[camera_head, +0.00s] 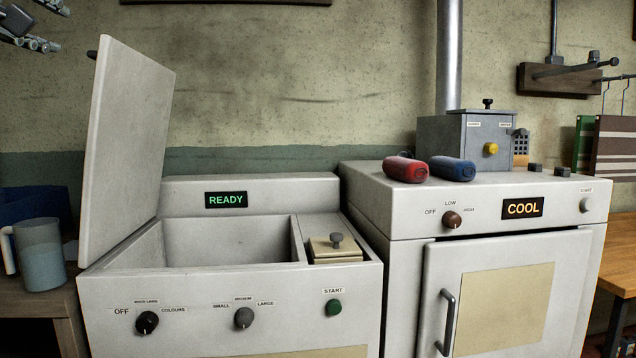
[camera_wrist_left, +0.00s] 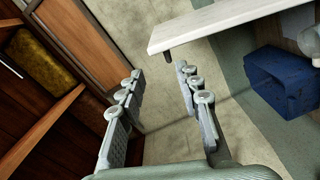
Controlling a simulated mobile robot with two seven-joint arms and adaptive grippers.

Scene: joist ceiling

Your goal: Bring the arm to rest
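My left gripper (camera_head: 36,42) shows only in part at the top left corner of the head view, high beside the raised washer lid (camera_head: 128,150). In the left wrist view its two fingers (camera_wrist_left: 158,70) stand apart with nothing between them. The lid (camera_wrist_left: 225,27) also shows in that view, beyond and to the right of the fingers, apart from them. My right gripper is in neither view.
The washer (camera_head: 230,310) stands open beside a dryer (camera_head: 520,270) with red (camera_head: 405,169) and blue (camera_head: 453,169) cylinders on top. A jug (camera_head: 41,255) and a blue crate (camera_wrist_left: 287,84) are at the left. Wooden shelving (camera_wrist_left: 50,110) is near the gripper.

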